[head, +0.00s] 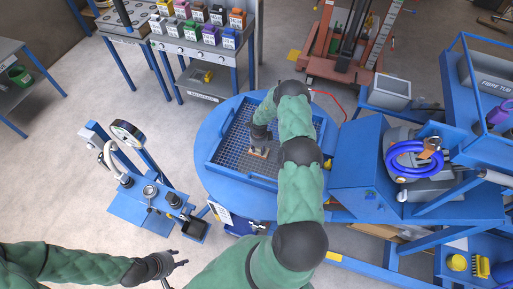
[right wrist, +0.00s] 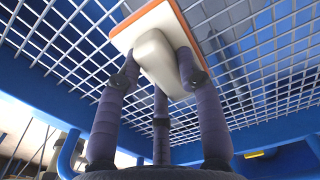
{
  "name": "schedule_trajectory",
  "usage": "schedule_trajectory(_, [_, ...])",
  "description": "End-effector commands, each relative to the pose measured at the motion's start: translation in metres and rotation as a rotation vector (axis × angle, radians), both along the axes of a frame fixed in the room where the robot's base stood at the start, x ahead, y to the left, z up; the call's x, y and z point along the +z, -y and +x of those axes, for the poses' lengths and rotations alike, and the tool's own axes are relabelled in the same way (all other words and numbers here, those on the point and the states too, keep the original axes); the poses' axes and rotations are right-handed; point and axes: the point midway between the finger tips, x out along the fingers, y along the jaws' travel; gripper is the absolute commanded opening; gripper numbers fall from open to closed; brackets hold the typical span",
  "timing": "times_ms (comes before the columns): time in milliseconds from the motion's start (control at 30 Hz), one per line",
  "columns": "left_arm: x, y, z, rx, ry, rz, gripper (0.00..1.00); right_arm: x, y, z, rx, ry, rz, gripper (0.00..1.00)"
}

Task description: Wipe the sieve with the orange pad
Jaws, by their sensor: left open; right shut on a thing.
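The sieve (head: 232,143) is a grey mesh in a square blue frame on a round blue drum top. It also shows in the right wrist view (right wrist: 60,40) as a wide white grid. My right gripper (head: 261,140) is over the mesh, shut on the pale handle of the orange pad (head: 258,153). In the right wrist view the pad (right wrist: 124,36) has an orange edge and lies at or very near the mesh; exact contact is hard to tell. My right arm hides the sieve's right part. My left gripper (head: 178,264) is open and empty, left of my body.
A blue stand with a gauge (head: 127,133) is left of the drum. A blue machine housing (head: 362,165) with a coiled blue hose (head: 418,160) is close on the right. A shelf of coloured bins (head: 200,35) is behind. Open floor lies at left.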

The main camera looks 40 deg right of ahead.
Motion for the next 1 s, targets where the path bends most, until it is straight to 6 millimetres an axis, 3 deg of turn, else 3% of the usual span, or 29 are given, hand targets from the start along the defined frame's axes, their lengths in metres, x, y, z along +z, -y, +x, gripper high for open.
schedule_trajectory(1000, [0.011, 0.0, 0.0, 0.0, 0.0, 0.0, 0.44, -0.006, 0.028, -0.057, -0.002, -0.004, 0.003, 0.11])
